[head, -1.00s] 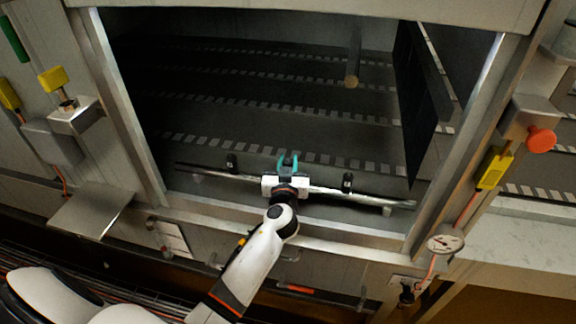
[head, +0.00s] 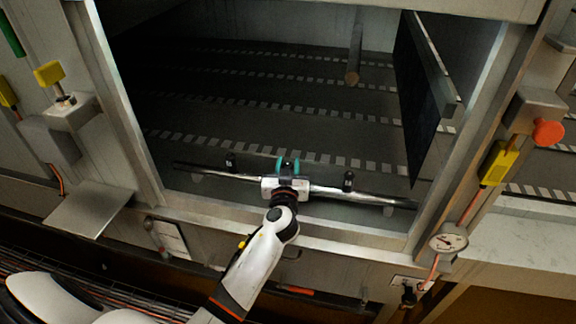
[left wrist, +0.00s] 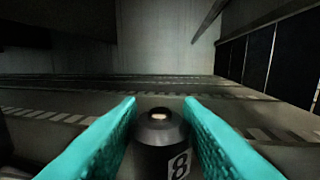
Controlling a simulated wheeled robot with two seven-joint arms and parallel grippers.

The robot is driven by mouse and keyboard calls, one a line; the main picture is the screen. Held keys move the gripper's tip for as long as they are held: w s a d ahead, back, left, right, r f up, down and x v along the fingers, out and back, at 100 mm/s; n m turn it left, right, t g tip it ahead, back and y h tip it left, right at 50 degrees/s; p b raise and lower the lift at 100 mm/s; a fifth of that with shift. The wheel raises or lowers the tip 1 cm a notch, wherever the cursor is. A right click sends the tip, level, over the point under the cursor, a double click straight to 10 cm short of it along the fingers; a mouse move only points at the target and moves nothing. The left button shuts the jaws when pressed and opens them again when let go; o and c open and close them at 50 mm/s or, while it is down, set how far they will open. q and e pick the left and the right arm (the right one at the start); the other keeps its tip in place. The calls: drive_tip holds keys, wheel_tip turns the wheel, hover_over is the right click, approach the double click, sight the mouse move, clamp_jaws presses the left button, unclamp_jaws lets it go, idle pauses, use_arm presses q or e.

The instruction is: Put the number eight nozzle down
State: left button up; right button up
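The number eight nozzle (left wrist: 162,142), a dark rounded cap with a white "8" label, stands upright between the teal fingers of my left gripper (left wrist: 160,108) in the left wrist view. A slim gap seems to show on each side of it, so the fingers look open around it. In the head view my left gripper (head: 288,165) is over the middle of the metal spray bar (head: 335,192). What the nozzle's base rests on is hidden. My right gripper is not in view.
Two dark nozzles, left (head: 231,160) and right (head: 348,181), stand on the bar. A dark panel (head: 425,100) hangs at the right inside the chamber, and a rod (head: 353,60) hangs at the back. The metal opening frame (head: 340,230) lies in front.

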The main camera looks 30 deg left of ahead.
use_arm(q)
drive_tip(key=shift+o, duration=1.2)
drive_tip(key=shift+r, duration=0.2)
drive_tip(key=r+p, duration=0.1)
drive_tip(key=p, duration=0.1)
drive_tip(key=shift+r+p, duration=0.3)
drive_tip(key=shift+s+d+f+b, duration=0.4)
drive_tip(key=shift+s+f+b, duration=0.2)
drive_tip(key=shift+s, duration=0.25)
drive_tip(key=b+v, duration=0.2)
drive_tip(key=v, duration=0.8)
drive_tip(key=shift+r, duration=0.25)
drive_tip(key=shift+s+a, duration=0.1)
